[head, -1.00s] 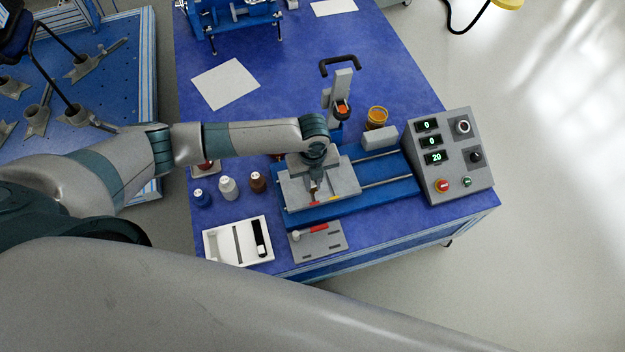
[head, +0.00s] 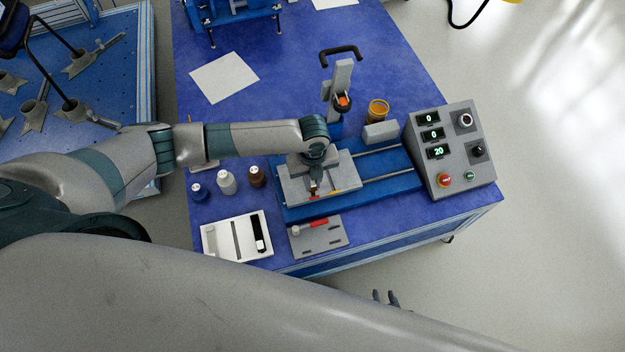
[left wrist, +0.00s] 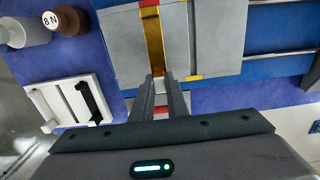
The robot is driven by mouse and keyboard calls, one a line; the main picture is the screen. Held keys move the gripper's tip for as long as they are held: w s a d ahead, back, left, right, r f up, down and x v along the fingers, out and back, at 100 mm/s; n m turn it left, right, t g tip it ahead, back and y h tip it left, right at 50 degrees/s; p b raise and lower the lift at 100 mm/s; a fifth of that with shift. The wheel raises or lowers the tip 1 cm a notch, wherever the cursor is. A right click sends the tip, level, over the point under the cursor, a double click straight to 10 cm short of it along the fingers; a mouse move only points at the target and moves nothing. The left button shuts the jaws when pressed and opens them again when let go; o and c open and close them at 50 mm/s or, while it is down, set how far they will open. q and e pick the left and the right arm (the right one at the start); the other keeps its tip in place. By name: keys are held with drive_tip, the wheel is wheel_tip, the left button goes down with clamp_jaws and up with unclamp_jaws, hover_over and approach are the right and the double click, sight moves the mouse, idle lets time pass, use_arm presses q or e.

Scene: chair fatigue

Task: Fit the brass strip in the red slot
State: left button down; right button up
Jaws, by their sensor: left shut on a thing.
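The brass strip (left wrist: 154,38) lies lengthwise along the red-marked slot of the grey block (left wrist: 118,45). Red marks (left wrist: 149,3) show at that slot's far end. I cannot tell whether the strip is fully down in it. A second slot (left wrist: 193,40) with yellow marks runs beside it on the right. My left gripper (left wrist: 158,82) is shut on the strip's near end; its fingers hide that end. In the head view my left gripper (head: 314,180) is over the front of the block. My right gripper (head: 386,298) shows only its fingertips, apart and empty, over the floor.
A white tray (head: 212,246) with a black-handled item and a grey plate (head: 330,242) with a red-handled tool lie in front. Small bottles (head: 227,182) stand left of the block. A control box (head: 450,140) stands right; a black-handled lever (head: 341,75) rises behind.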

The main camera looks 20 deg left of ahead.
drive_tip(key=shift+a+r, duration=0.1)
drive_tip(key=shift+s+d, duration=0.15)
drive_tip(key=shift+d, duration=0.05)
idle(0.4)
drive_tip(key=shift+d, duration=0.3)
drive_tip(key=shift+w+a+r, duration=0.25)
drive_tip(key=shift+w, duration=0.1)
use_arm(q)
drive_tip(key=shift+p, duration=0.3)
use_arm(e)
drive_tip(key=shift+a, duration=0.3)
drive_tip(key=shift+s+r, duration=0.2)
drive_tip(key=shift+s+d, duration=0.1)
